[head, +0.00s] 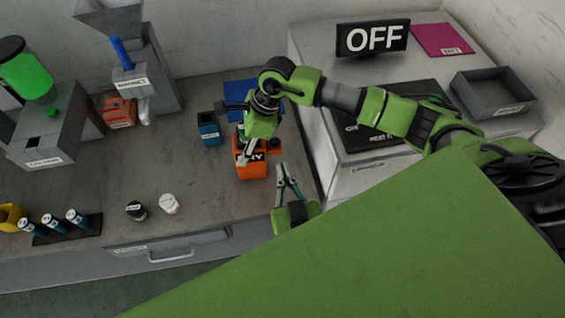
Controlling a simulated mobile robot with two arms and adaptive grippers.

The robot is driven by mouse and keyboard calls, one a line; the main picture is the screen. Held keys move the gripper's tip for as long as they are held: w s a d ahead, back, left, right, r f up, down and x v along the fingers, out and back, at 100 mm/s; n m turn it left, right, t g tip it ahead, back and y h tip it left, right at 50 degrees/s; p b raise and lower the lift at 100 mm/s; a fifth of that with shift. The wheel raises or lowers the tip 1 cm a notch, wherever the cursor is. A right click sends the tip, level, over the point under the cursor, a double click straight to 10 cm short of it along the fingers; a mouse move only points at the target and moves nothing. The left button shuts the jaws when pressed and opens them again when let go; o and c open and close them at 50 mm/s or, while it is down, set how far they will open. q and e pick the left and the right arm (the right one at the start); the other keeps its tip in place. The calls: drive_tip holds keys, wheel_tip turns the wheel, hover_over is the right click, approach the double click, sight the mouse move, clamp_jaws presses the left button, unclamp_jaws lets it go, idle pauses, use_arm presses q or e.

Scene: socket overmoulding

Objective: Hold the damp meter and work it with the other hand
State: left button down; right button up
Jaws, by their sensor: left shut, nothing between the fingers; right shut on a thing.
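The damp meter appears to be the orange box (251,171) with a black face that ends in "RY", its first letter covered. It is near the bench's right end. My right gripper (245,153) comes down over it from above and is shut on it; its fingers hide part of the face. I cannot tell whether the meter rests on the bench or is lifted. My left gripper (283,167) is just right of the meter, fingers pointing up and shut, with nothing between them. It looks apart from the meter.
A dark blue cup (208,133) and a blue mat (240,88) are close behind. A black jar (136,211) and white jar (169,204) stand front left, near a rack (70,234) of blue tubes. The right cabinet carries an OFF sign (373,38) and grey tray (491,98).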

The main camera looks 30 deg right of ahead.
drive_tip(key=shift+d+f, duration=0.1)
drive_tip(key=o, duration=1.2)
drive_tip(key=shift+c, duration=0.2)
